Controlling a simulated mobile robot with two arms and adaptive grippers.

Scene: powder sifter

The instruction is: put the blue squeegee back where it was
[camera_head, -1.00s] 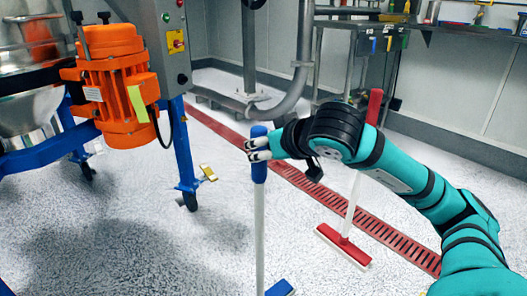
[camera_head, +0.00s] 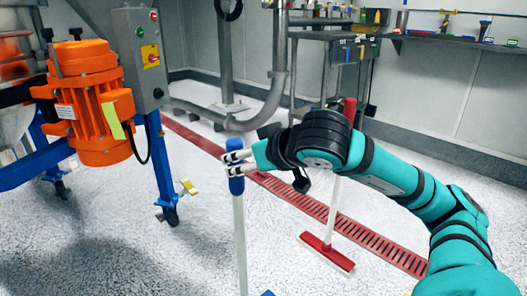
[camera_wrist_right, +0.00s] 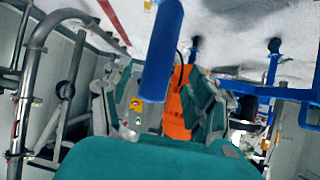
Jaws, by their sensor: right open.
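The blue squeegee stands nearly upright in the head view, with a blue grip (camera_head: 237,186) on top of a white pole (camera_head: 240,240). Only a sliver of its blue head (camera_head: 267,293) shows at the bottom edge. My right gripper (camera_head: 233,162) is at the blue grip, its fingers open around it. In the right wrist view the blue grip (camera_wrist_right: 163,50) stands out between the two spread fingers (camera_wrist_right: 158,103). Whether a finger touches it I cannot tell. My left gripper is not in view.
A red squeegee (camera_head: 327,252) stands behind my right arm. An orange motor (camera_head: 90,100) on a blue wheeled frame (camera_head: 160,165) is at the left. A red floor drain (camera_head: 290,197) crosses the floor. A steel table (camera_head: 340,36) and wall shelf (camera_head: 440,42) are behind.

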